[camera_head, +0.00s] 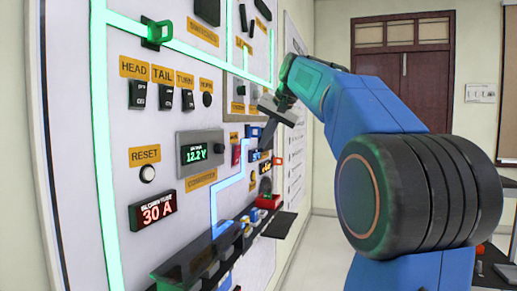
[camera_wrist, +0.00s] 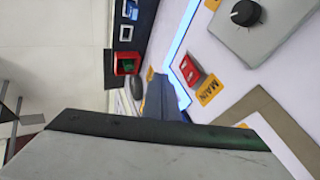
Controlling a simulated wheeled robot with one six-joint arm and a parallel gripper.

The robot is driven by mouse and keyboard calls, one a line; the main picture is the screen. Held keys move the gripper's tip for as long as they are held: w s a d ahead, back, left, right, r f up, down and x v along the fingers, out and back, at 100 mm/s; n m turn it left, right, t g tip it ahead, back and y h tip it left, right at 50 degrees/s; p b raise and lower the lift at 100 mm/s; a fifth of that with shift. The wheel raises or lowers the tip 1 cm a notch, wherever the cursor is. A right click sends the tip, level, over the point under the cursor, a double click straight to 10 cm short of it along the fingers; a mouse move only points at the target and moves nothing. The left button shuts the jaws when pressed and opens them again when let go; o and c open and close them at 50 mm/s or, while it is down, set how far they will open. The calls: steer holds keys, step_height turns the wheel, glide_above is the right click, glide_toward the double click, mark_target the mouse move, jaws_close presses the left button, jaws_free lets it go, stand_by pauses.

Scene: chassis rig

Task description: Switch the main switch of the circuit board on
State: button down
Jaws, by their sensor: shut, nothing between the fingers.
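The circuit board (camera_head: 150,125) is a white upright panel along the left of the head view. Its main switch (camera_head: 236,155) is a small red rocker, also seen in the wrist view (camera_wrist: 190,72) beside an orange MAIN label (camera_wrist: 208,92). I cannot tell which way the rocker is set. My gripper (camera_head: 267,143) is shut and empty, just right of the switch in the head view. In the wrist view the fingers (camera_wrist: 160,98) point at the board a little left of and below the switch. I see no clear contact.
A grey voltage display (camera_head: 200,151) and a red 30 A display (camera_head: 153,211) sit on the board. A dark shelf (camera_head: 205,247) juts out below. A brown door (camera_head: 403,75) stands behind.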

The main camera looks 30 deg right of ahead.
steer(key=shift+v, duration=1)
steer(key=shift+s+f, duration=0.15)
steer(key=shift+f, duration=0.05)
steer(key=s+a+f+n+g, duration=0.1)
steer(key=s+a+f+n, duration=0.2)
steer(key=s+a+f, duration=0.3)
steer(key=s+a+f+n+g, duration=0.1)
steer(key=s+a+f+n, duration=0.2)
steer(key=s+f, duration=1.2)
steer(key=s+a+f+n, duration=0.3)
steer(key=s+a+f, duration=0.6)
steer(key=f, duration=1.3)
steer(key=shift+s+a+f+g, duration=0.3)
steer(key=shift+s+g, duration=0.1)
steer(key=shift+s, duration=0.65)
steer(key=shift+r, duration=0.1)
